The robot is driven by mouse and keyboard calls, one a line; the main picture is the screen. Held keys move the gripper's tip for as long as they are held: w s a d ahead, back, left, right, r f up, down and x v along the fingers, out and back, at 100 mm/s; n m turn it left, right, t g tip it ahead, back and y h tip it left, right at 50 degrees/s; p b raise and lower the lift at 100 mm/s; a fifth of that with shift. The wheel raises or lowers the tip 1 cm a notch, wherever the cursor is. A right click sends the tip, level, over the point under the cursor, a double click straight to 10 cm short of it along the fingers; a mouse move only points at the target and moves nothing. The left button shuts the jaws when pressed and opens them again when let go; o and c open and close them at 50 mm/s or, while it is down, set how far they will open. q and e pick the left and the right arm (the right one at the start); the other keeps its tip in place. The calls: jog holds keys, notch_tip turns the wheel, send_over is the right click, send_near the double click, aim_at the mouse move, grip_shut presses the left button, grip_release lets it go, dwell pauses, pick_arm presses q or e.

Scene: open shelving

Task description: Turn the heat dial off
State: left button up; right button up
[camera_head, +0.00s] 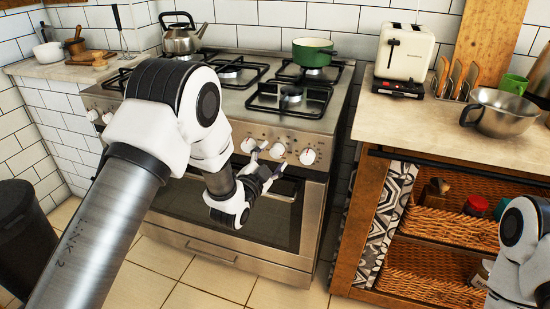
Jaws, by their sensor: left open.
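The stove (200,233) stands against the tiled wall with white round dials along its steel front panel. Three dials show right of my left arm: the left dial (249,145), the middle dial (277,150) and the right dial (307,157), which has a red mark.
A kettle (183,39) and a green pot (313,52) stand on the hob. The oven handle (283,195) lies below my left gripper. A wooden counter unit (358,225) stands to the right, holding a toaster (404,51) and a metal bowl (497,113).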

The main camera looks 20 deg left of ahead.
pick_arm(q)
jog(key=shift+w+d, duration=0.1)
jog(key=shift+w, duration=0.7)
jog(key=c, duration=1.1)
jog(key=shift+c, duration=0.2)
jog(key=shift+n, duration=0.3)
jog(key=n, duration=0.4)
jog(key=shift+f, duration=0.1)
jog(key=n, duration=0.3)
jog(key=n+t, duration=0.1)
jog(key=n, duration=0.2)
jog(key=shift+d+y, duration=0.1)
jog(key=shift+y, duration=0.2)
jog(key=n, duration=0.5)
jog(key=shift+d+y+p, duration=0.1)
jog(key=shift+y+p, duration=0.2)
jog(key=shift+p, duration=0.1)
jog(key=n+p, duration=0.1)
jog(key=n, duration=0.4)
jog(key=shift+n+y, duration=0.3)
